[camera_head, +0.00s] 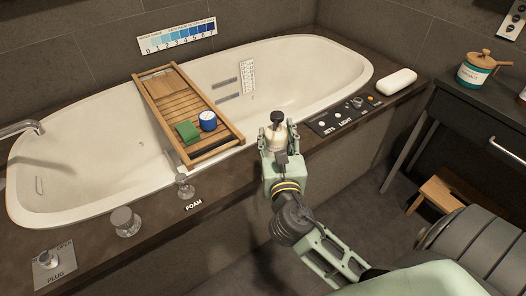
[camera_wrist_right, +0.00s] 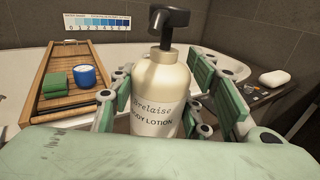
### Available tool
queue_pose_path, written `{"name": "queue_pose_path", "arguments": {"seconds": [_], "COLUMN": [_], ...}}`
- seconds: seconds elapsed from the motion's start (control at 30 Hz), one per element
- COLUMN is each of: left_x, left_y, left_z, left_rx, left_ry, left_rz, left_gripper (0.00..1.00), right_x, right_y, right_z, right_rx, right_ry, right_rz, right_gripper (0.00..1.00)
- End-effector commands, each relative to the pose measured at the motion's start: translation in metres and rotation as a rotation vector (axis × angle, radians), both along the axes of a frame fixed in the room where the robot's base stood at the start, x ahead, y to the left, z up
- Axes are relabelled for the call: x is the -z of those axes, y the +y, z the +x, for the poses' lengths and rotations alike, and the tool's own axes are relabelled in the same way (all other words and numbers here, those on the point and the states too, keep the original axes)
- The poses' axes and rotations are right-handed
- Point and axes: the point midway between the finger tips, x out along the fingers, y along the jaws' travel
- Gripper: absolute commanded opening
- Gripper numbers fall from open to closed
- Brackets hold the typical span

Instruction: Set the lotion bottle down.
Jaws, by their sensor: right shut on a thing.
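The lotion bottle (camera_head: 275,138) is cream with a black pump top and is upright. In the right wrist view the bottle (camera_wrist_right: 158,88) shows a label reading "BODY LOTION". My right gripper (camera_head: 278,143) is shut on the bottle, with a green-padded finger on each side of it in the wrist view (camera_wrist_right: 168,105). In the head view the bottle appears at the front edge of the bathtub (camera_head: 105,210). Its base is hidden by the gripper, so I cannot tell whether it touches anything. My left gripper is not in view.
A wooden bath tray (camera_head: 175,102) spans the tub, with a green block (camera_head: 187,131) and a blue cup (camera_head: 208,121). Right of the bottle are a control panel (camera_head: 343,116) and white soap (camera_head: 399,82). The dark deck (camera_head: 150,235) has taps and a plug knob (camera_head: 47,259).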

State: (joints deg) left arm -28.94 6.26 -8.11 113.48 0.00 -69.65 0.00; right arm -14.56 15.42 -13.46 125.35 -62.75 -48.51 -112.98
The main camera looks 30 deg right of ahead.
Motion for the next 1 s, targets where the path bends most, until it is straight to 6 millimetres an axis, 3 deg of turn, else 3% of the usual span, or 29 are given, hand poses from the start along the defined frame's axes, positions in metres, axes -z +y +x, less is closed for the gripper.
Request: {"name": "queue_pose_path", "arguments": {"seconds": [0.2,0.5,0.77,0.9,1.0], "left_x": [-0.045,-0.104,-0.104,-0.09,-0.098], "left_y": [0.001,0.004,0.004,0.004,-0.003], "left_z": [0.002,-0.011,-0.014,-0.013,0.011], "left_rx": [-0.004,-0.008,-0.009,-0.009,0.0], "left_ry": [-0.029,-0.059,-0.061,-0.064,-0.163], "left_rz": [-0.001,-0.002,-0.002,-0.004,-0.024], "left_gripper": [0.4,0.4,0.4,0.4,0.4], "right_x": [0.024,0.05,0.064,0.089,0.092], "right_y": [0.008,0.017,0.021,0.021,0.02], "right_z": [0.039,0.081,0.101,0.1,0.1], "right_rx": [-0.001,-0.002,-0.002,-0.003,-0.002], "right_ry": [-0.004,-0.003,-0.003,0.0,-0.001], "right_rz": [0.0,0.0,0.0,-0.001,-0.002], "right_gripper": [0.06,0.06,0.06,0.06,0.06]}}
